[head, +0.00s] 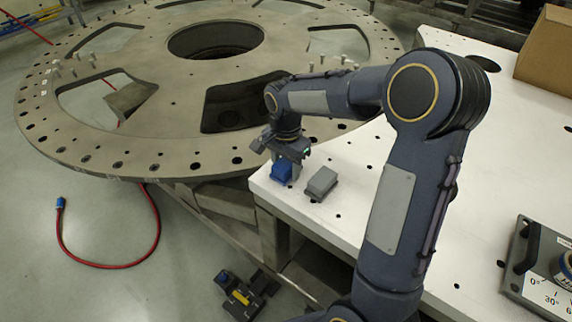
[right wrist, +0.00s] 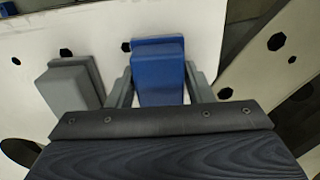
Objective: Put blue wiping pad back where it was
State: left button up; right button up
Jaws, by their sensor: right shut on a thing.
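The blue wiping pad (head: 281,172) is at the front left corner of the white table in the head view. My right gripper (head: 288,156) reaches down over it and is shut on it. In the right wrist view the blue pad (right wrist: 158,76) sits between the two grey fingers (right wrist: 160,84). It is at or very close to the table top; I cannot tell whether it touches. A grey pad (head: 321,182) lies just right of it, apart from it, and also shows in the right wrist view (right wrist: 72,84). My left gripper is not in view.
The white table (head: 510,140) has dark holes and much free room. A big round metal plate (head: 180,110) with bolts and openings is behind and left. A dial box (head: 540,270) and a cardboard box (head: 548,55) are right. A red hose (head: 110,267) lies on the floor.

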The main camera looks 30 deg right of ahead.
aim_at(286, 162)
jog(key=shift+f, duration=0.25)
jog(key=o, duration=0.9)
jog(key=shift+r, duration=0.1)
jog(key=shift+o, duration=0.2)
notch_tip(286, 162, up, 12)
jog(key=s+a+f+n+t+y, duration=0.2)
jog(key=s+n, duration=0.4)
jog(key=s, duration=0.5)
jog(key=s+a+f+n+t+y, duration=0.1)
jog(key=s+a+f+n+t, duration=0.2)
jog(key=s, duration=0.8)
jog(key=a+n, duration=0.2)
jog(key=n, duration=0.1)
jog(key=shift+a+t+y, duration=0.15)
jog(key=shift+t+y, duration=0.15)
jog(key=shift+y, duration=0.1)
